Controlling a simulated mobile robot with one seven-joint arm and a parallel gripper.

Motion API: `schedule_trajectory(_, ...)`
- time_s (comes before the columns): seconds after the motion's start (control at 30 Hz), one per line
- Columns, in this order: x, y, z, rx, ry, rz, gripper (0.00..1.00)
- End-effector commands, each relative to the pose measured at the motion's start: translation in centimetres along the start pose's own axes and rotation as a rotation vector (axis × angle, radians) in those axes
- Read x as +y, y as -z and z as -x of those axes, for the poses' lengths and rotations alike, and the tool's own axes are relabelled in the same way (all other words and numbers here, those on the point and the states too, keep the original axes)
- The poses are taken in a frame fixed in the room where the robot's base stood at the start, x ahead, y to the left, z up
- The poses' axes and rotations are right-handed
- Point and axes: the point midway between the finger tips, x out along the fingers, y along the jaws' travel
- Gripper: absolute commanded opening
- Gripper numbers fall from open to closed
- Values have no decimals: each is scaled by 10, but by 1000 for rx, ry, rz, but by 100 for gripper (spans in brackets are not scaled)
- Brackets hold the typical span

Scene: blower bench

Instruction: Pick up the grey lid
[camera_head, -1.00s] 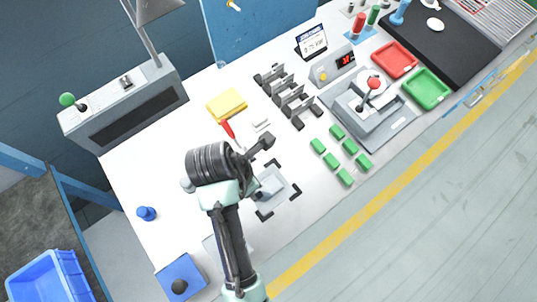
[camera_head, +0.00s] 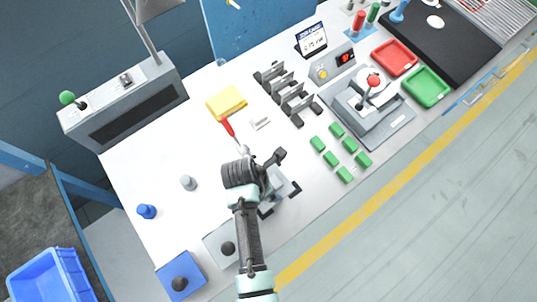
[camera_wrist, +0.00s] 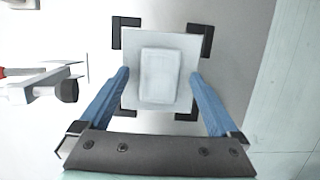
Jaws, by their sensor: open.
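The grey lid (camera_head: 219,237) appears to be the flat grey square with a dark round knob near the table's front edge, just left of my arm in the head view. My arm hides part of its right side. My gripper (camera_wrist: 160,76) is open and empty, to the upper right of that lid. In the wrist view its blue fingers stand on either side of a pale grey block on a square plate (camera_wrist: 160,78). That block also shows in the head view (camera_head: 284,187), partly hidden by my wrist.
Black corner marks (camera_wrist: 203,29) frame the block. A blue lid (camera_head: 172,270) with a dark knob lies left of the grey one. A red-handled tool (camera_head: 228,128), green blocks (camera_head: 337,130) and a yellow pad (camera_head: 227,103) lie beyond. A grey peg (camera_head: 188,183) stands on clear table.

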Motion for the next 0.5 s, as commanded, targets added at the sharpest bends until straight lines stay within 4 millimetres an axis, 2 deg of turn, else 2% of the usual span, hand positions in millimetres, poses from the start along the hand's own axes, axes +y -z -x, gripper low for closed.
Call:
schedule_trajectory(0.23,0,0,-2,0,-1,-1,98)
schedule_trajectory(0.27,0,0,-2,0,-1,-1,94)
schedule_trajectory(0.5,0,0,-2,0,0,0,51)
